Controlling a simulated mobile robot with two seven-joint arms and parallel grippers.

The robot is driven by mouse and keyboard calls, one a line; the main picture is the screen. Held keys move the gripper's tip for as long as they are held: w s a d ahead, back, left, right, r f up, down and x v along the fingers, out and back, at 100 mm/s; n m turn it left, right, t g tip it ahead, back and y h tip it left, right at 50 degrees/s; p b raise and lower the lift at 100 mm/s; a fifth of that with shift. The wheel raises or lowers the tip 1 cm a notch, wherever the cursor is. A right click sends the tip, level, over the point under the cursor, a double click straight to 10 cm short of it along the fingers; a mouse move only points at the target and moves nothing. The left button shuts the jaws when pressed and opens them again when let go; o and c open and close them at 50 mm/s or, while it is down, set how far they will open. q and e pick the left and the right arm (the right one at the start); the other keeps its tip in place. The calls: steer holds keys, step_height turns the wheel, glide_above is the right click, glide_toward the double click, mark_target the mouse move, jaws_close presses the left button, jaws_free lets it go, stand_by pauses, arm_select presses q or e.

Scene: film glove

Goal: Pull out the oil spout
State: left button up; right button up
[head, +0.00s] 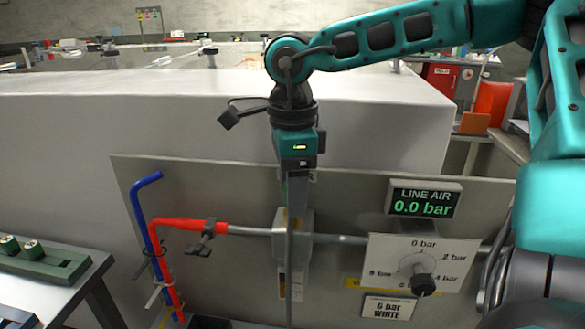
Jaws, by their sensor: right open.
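My right gripper (291,250) hangs down from the upper right, in front of the grey panel (340,180). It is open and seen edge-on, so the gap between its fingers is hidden. It overlaps a pale block (307,222) on the metal pipe; I cannot tell whether it touches it. Left of it, a red hose (185,224) with a clamp lever (203,238) joins the pipe. A blue bent tube (147,200) stands at the panel's left edge. I cannot tell which part is the oil spout. My left gripper is not in view.
A display (425,198) reads LINE AIR 0.0 bar, above a dial plate with a black knob (422,284). A 6 bar WHITE label (388,306) sits below. A side table (60,285) with a green block stands left. A light bench top (150,88) lies behind.

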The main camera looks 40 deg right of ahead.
steer(key=shift+f, duration=0.2)
jaws_close()
stand_by(0.8)
